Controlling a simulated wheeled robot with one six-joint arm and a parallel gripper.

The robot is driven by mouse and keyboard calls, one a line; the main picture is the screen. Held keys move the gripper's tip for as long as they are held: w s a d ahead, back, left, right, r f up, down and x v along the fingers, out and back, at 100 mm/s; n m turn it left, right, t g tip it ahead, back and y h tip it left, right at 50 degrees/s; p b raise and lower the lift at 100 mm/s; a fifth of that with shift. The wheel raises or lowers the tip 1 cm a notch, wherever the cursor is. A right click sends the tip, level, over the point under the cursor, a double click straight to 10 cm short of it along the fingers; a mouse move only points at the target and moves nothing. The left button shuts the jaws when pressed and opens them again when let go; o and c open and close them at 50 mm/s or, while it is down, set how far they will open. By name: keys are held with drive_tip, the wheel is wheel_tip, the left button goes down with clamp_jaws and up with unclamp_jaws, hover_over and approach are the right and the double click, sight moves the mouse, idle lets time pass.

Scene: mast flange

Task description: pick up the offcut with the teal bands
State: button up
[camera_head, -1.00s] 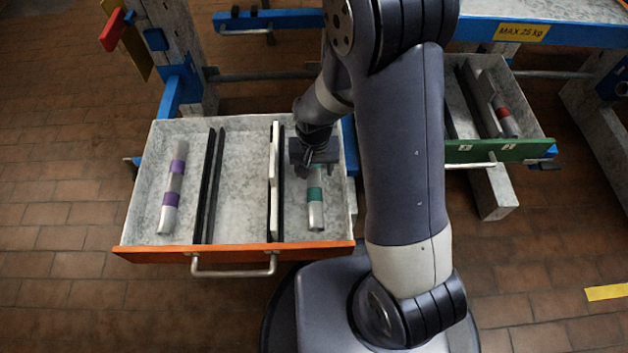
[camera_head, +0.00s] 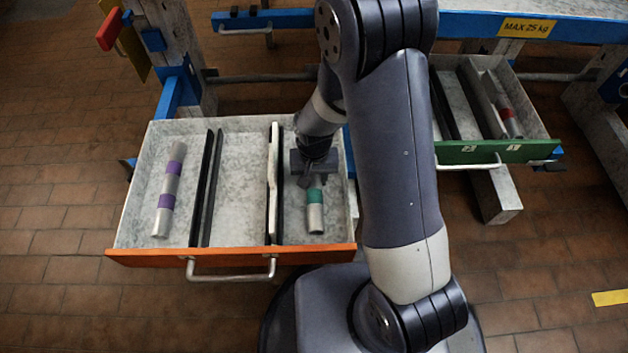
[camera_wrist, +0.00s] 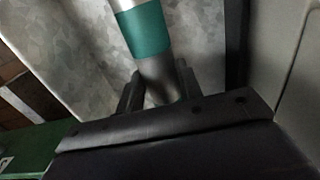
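The offcut with teal bands (camera_head: 315,207) is a pale grey tube lying lengthwise in the right compartment of the orange-fronted drawer (camera_head: 230,257). One teal band shows in the head view; its far part is hidden under my gripper (camera_head: 311,182). The wrist view shows the offcut (camera_wrist: 148,32) with a wide teal band, its grey end running between the two dark fingers of my gripper (camera_wrist: 160,88). The fingers stand apart, one on each side of the tube, and appear open. Whether either finger touches it is hard to see.
Black dividers (camera_head: 207,190) and a white upright strip (camera_head: 273,180) split the drawer; the strip stands close left of my gripper. A purple-banded tube (camera_head: 168,190) lies in the left compartment. A green-fronted drawer (camera_head: 500,152) holds a red-banded tube (camera_head: 508,122).

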drive_tip(key=c, duration=0.5)
